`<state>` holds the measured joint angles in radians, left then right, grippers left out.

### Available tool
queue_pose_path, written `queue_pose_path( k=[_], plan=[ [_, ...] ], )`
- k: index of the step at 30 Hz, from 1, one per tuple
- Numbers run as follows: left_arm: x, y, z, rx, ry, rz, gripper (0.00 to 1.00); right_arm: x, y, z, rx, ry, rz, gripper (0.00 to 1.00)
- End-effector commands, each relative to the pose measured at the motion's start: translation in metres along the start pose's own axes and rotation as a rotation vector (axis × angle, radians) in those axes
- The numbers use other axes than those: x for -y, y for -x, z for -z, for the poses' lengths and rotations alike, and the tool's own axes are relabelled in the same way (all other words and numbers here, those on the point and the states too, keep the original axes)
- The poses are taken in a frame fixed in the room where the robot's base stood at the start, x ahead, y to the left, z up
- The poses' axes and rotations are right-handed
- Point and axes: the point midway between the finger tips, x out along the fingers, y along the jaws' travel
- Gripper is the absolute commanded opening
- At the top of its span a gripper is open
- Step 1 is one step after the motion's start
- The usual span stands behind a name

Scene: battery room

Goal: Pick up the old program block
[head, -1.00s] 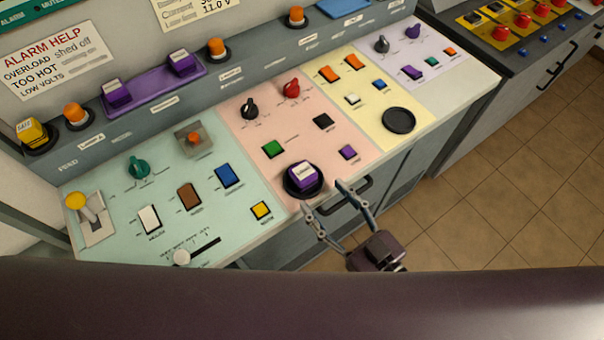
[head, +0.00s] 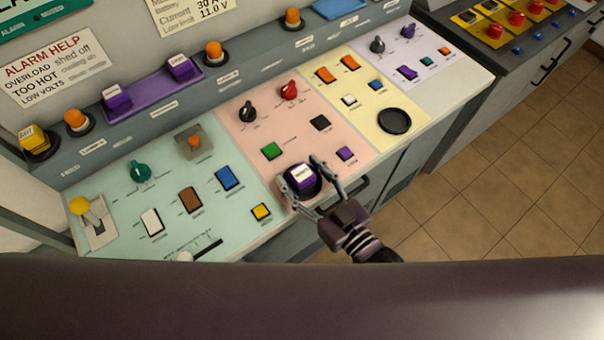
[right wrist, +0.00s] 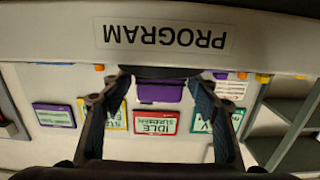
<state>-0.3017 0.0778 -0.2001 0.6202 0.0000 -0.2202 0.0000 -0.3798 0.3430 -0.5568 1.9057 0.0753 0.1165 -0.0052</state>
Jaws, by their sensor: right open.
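The old program block (head: 302,176), purple with a white label on top, sits in a round black holder (head: 289,193) on the pink section of the console. My right gripper (head: 304,177) is open, with one finger on each side of the block. I cannot tell whether the fingers touch it. In the right wrist view, the open fingers (right wrist: 160,105) reach up on both sides of a purple shape (right wrist: 160,93), which appears to be the block. A white strip with an upside-down PROGRAM label (right wrist: 165,36) crosses above it. My left gripper is not in view.
Around the block are a green button (head: 272,151), a purple button (head: 346,153), a black button (head: 320,122) and a yellow button (head: 261,212). An empty-looking black round recess (head: 394,121) lies to the right. Two similar purple blocks stand on a purple rack (head: 150,92) behind.

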Motion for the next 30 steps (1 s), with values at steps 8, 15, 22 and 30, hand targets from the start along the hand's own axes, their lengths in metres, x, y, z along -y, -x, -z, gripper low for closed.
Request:
queue_pose_path(
  k=[8,15,22,30],
  plan=[
    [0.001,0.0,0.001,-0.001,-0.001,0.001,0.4,0.0,0.0,0.0,0.0,0.0,0.0,0.3],
    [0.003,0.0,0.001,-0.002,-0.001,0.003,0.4,0.0,0.0,0.0,-0.001,0.0,0.0,0.09],
    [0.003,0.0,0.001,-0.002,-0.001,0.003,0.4,0.0,0.0,0.002,-0.001,0.0,0.0,0.08],
    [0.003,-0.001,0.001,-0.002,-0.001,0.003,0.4,0.0,0.002,0.024,-0.004,0.0,-0.001,0.08]
  ],
)
